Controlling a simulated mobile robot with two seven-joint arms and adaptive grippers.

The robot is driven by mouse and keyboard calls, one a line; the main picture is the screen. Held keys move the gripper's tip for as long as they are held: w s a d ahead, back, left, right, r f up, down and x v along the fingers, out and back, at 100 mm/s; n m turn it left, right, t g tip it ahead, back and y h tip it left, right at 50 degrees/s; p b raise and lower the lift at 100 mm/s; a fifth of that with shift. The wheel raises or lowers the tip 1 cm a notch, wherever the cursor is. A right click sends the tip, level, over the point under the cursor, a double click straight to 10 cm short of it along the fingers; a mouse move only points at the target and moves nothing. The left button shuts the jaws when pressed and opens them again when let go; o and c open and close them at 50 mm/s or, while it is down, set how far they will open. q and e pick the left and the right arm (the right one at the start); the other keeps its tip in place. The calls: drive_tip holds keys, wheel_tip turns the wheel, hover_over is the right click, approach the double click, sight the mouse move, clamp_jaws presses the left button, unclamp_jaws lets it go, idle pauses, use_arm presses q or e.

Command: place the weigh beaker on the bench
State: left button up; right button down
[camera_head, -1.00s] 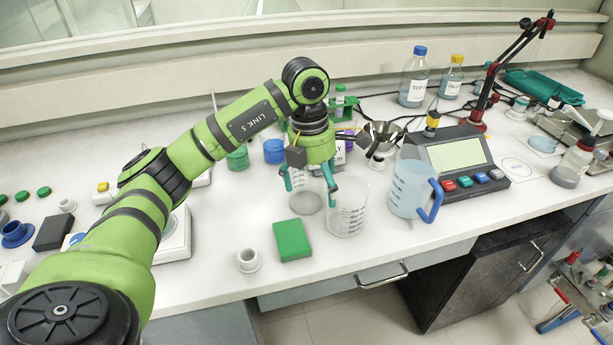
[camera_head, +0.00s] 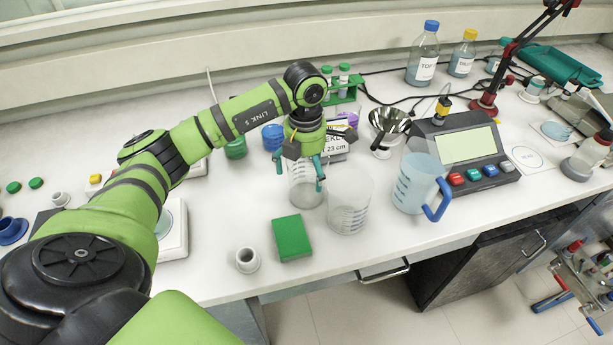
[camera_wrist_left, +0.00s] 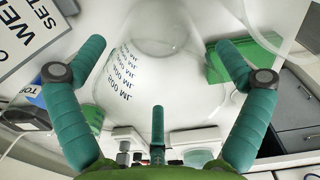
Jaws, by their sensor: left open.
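A clear glass beaker (camera_head: 307,192) stands upright on the white bench (camera_head: 220,235), below my left gripper (camera_head: 300,175). In the left wrist view this beaker (camera_wrist_left: 165,85) shows its printed volume marks between the spread fingers of my left gripper (camera_wrist_left: 158,55). The fingers are open, with gaps between them and the glass. A second clear beaker (camera_head: 348,208) stands close to its right. A white sign (camera_head: 335,145) is partly hidden behind my gripper; it also shows in the left wrist view (camera_wrist_left: 30,35). My right gripper is out of view.
A green block (camera_head: 291,238) and a small white cup (camera_head: 247,260) lie near the front edge. A blue-handled jug (camera_head: 415,185) and a scale with a display (camera_head: 465,148) stand to the right. A metal funnel (camera_head: 388,122) and tube rack (camera_head: 345,95) are behind.

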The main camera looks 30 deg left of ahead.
use_arm(q)
drive_tip(key=c, duration=0.3)
drive_tip(key=shift+d, duration=0.1)
drive_tip(key=c, duration=0.7)
drive_tip(key=shift+c, duration=1)
drive_tip(key=shift+r, duration=0.25)
wheel_tip(320, 180, up, 10)
drive_tip(key=b, duration=0.2)
drive_tip(key=shift+f, duration=0.2)
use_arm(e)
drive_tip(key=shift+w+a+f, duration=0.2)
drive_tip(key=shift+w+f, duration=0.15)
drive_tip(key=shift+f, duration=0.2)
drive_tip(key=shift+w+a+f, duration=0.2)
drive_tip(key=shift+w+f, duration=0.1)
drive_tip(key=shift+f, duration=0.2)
